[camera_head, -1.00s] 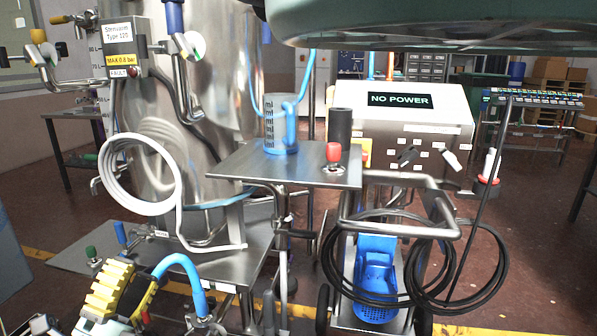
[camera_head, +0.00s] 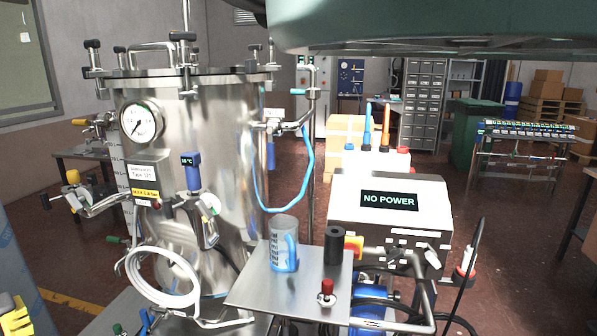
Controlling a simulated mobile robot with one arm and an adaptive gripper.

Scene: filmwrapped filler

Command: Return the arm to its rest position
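My gripper is not in view. A large grey-green rounded shape (camera_head: 430,28) hangs across the top right of the head view; it is probably part of my own body. The pose of my arm and whether my gripper is open or shut cannot be seen.
A steel tank (camera_head: 195,130) with gauge and valves stands left. Open floor (camera_head: 465,225) lies behind. A yellow part (camera_head: 14,315) shows lower left.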

